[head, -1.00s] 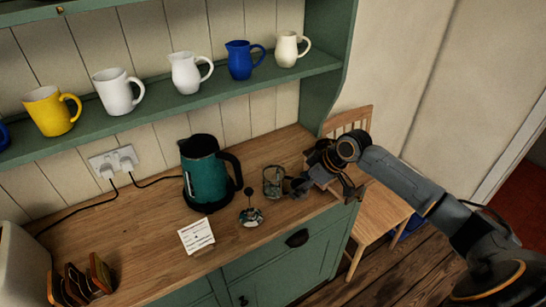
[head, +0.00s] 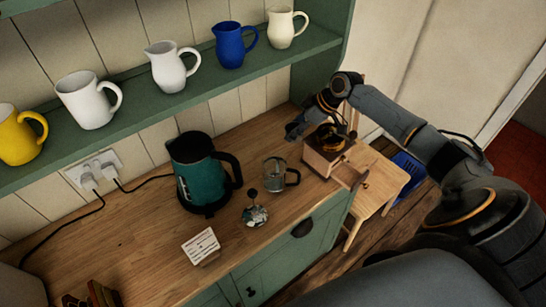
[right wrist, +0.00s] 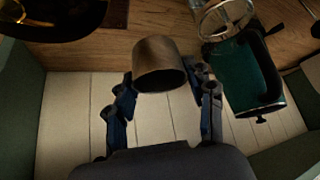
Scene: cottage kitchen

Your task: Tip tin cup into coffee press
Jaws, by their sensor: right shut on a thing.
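My right gripper (head: 298,129) is over the back right of the counter, behind and to the right of the coffee press. In the right wrist view its two fingers (right wrist: 165,100) are shut on the brownish tin cup (right wrist: 160,62). I cannot make out the cup in the head view, nor see what is in it. The coffee press (head: 274,174) is a clear glass with a dark handle, standing upright and apart from the gripper. Its round rim also shows in the right wrist view (right wrist: 222,18). My left gripper is not in view.
A teal kettle (head: 200,175) stands left of the press. A plunger lid (head: 254,213) and a white card (head: 201,246) are in front. A wooden grinder (head: 323,162) stands right of the press, near the counter's end. Jugs and mugs line the shelf (head: 180,98) above.

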